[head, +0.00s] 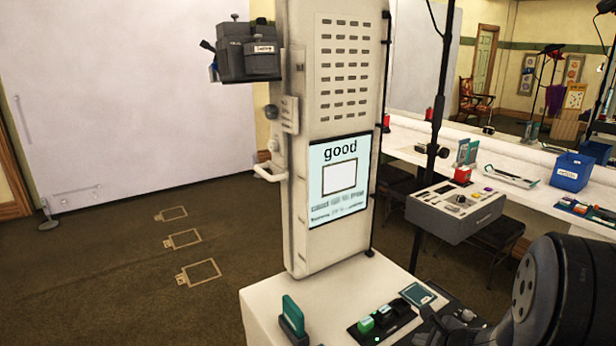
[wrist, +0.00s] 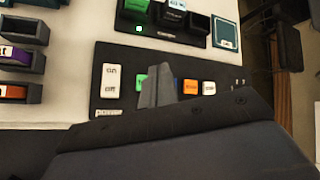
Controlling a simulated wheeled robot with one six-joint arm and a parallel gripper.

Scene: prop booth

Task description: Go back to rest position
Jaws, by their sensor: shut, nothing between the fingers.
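My gripper (wrist: 157,86) shows in the wrist view with its grey fingers together and nothing between them. It is over a black control panel (wrist: 128,60) on a white counter. The panel carries a white on/off switch (wrist: 110,80) left of the fingers, a green button (wrist: 139,84) partly hidden behind them, and an orange button (wrist: 190,87) and a white button (wrist: 209,88) to their right. I cannot tell whether the fingers touch the panel. My dark arm fills the lower right of the head view.
A tall white machine (head: 334,75) with a screen (head: 339,180) reading "good" stands on the white counter (head: 262,308). A grey control box (head: 455,212) is on a stand behind my arm. A blue bin (head: 572,172) sits on a white shelf.

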